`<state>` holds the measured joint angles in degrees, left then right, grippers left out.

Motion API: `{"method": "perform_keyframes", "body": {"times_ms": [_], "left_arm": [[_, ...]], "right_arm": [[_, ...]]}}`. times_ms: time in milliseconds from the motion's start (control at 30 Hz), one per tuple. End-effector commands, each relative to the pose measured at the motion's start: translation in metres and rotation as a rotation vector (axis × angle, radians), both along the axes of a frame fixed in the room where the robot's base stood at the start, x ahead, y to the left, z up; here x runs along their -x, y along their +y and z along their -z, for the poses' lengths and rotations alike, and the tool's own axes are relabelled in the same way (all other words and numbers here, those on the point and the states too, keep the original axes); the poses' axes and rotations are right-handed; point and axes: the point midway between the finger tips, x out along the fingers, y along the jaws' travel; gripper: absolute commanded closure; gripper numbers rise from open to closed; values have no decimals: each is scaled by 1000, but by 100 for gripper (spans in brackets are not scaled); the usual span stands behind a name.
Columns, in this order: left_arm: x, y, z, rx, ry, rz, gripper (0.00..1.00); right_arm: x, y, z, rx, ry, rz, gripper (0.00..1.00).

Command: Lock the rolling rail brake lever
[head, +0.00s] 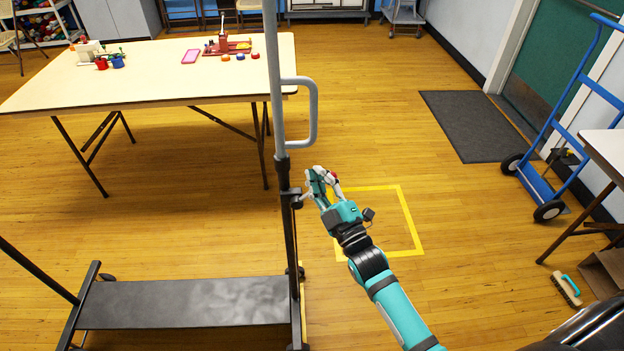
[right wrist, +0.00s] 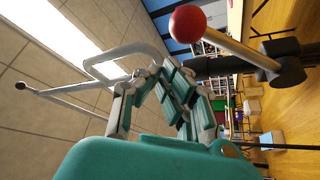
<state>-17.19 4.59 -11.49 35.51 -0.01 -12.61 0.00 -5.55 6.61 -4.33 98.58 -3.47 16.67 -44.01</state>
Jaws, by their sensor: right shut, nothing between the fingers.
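The rolling rail's dark upright (head: 291,240) stands left of my right gripper in the head view. A black clamp (head: 290,198) sits on this post. In the right wrist view, the brake lever is a pale rod (right wrist: 232,45) with a red ball knob (right wrist: 188,22), running from a black clamp (right wrist: 284,64). The knob's red also shows small beside the fingers in the head view (head: 335,176). My right gripper (head: 318,184) is shut and empty, close beside the post at clamp height. Its fingers (right wrist: 180,92) are apart from the knob in the wrist view. My left gripper is not in view.
A grey looped handle (head: 314,112) juts from the post above my right gripper. The rail's black base shelf (head: 185,302) is low at left. A folding table (head: 150,78) stands behind. A yellow floor square (head: 411,218) and open floor lie right.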

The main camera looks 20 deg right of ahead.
Motion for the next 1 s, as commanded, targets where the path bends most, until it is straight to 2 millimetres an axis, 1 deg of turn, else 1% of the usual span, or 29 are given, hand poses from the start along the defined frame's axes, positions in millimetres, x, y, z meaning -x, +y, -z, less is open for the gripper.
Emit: {"method": "perform_keyframes", "body": {"times_ms": [33,100,400,667,1000], "left_arm": [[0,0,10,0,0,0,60],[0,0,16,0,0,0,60],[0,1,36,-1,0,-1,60],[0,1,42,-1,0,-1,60],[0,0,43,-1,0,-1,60]], "right_arm": [[1,-4,8,-33,-9,2,100],[3,-10,11,-85,-23,1,100],[8,-29,22,-259,-74,2,100],[10,-36,26,-335,-95,0,100],[11,-37,26,-347,-99,1,100]]}}
